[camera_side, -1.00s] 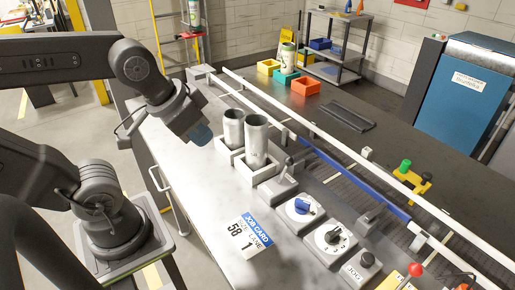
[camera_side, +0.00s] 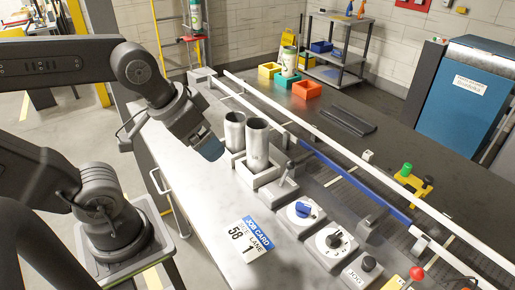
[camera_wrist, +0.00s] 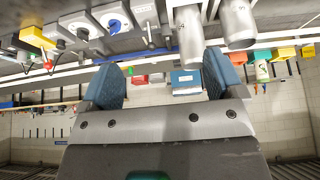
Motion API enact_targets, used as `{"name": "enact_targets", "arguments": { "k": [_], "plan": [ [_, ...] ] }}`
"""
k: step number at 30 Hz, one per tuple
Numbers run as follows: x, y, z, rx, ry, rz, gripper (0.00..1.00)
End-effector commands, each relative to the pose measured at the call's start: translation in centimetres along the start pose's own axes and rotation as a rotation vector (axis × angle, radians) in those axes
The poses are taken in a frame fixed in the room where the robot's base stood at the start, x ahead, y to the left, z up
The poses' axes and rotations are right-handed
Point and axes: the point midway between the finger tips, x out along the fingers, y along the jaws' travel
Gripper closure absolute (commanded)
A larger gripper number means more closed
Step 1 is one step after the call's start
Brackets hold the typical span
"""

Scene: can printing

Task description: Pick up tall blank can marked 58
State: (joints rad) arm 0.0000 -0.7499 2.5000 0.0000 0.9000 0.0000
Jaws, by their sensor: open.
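Two plain metallic cans stand upright in white square holders. The one nearer the dials (camera_side: 257,146) looks taller; it also shows in the wrist view (camera_wrist: 190,40). The other can (camera_side: 235,132) stands behind it to the left and shows at the right in the wrist view (camera_wrist: 237,22). Both carry faint marks too small to read surely. The job card (camera_side: 248,238) reads 58 and lane 1. My gripper (camera_side: 210,147) is open and empty, left of the cans and apart from them. Its blue pads show in the wrist view (camera_wrist: 160,80), with the cans beyond the fingertips.
Control boxes with dials (camera_side: 303,212) and a lever (camera_side: 288,178) sit right beside the taller can's holder (camera_side: 266,176). White rails (camera_side: 330,140) run behind the cans. Coloured bins (camera_side: 306,90) stand farther back.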

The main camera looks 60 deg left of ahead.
Motion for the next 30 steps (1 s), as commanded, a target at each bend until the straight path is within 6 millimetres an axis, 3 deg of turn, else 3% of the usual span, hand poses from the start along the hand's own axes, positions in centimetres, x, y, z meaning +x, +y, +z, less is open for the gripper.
{"name": "enact_targets", "arguments": {
  "k": [8, 15, 19, 23, 30],
  "plan": [
    [0.0, -0.1, -0.3, -0.001, 0.001, 0.000, 0.09],
    [-0.2, -3.6, -7.4, -0.011, 0.048, 0.002, 0.09],
    [0.0, -5.3, -9.8, -0.005, 0.072, 0.000, 0.09],
    [1.6, -5.5, -10.2, 0.001, 0.074, 0.001, 0.09],
    [6.2, -5.4, -10.5, 0.000, 0.073, 0.002, 0.09]
  ]
}}
